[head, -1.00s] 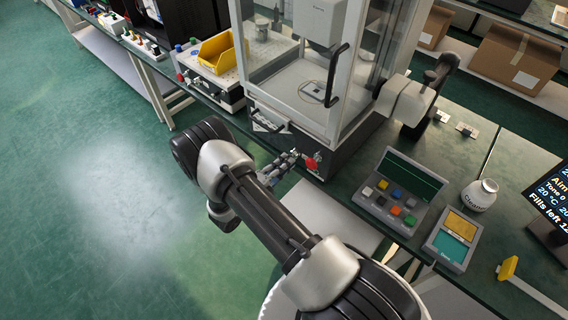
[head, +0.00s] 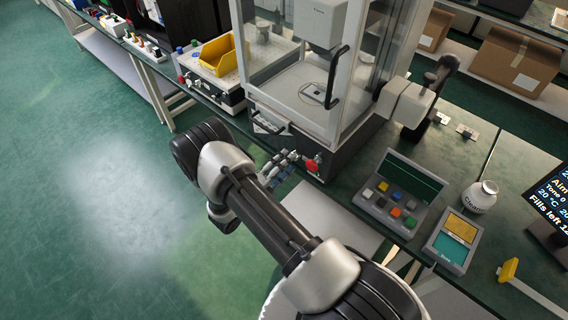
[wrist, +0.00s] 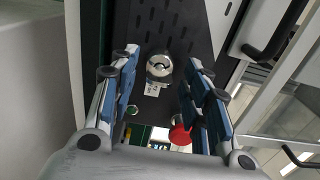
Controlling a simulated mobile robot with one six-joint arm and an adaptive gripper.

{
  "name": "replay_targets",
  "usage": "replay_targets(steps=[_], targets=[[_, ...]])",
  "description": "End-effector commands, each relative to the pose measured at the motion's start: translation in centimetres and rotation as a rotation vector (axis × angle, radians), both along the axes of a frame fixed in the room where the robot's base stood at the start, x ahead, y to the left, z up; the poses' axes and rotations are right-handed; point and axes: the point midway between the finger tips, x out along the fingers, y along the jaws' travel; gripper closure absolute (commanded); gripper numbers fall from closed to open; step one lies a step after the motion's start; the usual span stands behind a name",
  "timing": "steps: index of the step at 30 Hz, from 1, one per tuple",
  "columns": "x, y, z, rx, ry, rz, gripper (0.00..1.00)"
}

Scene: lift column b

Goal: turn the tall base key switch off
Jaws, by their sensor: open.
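The key switch (wrist: 159,66) shows in the wrist view as a round metal lock on a dark panel, with a small white label beside it. Its key position is too small to tell. My gripper (wrist: 158,85) is open, with one blue-padded finger on each side of the switch in that view; I see no contact. In the head view my gripper (head: 281,165) is at the dark front base of the tall glass-walled cabinet (head: 336,125). The switch cannot be made out there.
A red button (head: 312,164) sits on the same base and shows close to one finger in the wrist view (wrist: 180,135). A control box with coloured buttons (head: 398,195) stands on the bench to the right. A yellow bin (head: 218,54) stands left of the cabinet.

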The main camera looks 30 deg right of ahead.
Motion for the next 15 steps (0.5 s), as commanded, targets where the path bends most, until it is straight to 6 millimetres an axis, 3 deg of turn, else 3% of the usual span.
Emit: replay_targets(steps=[5,15], targets=[[-0.4,1.5,0.0,0.0,0.001,0.004,0.57],[-2.8,8.1,0.0,0.0,-0.001,0.007,0.57]])
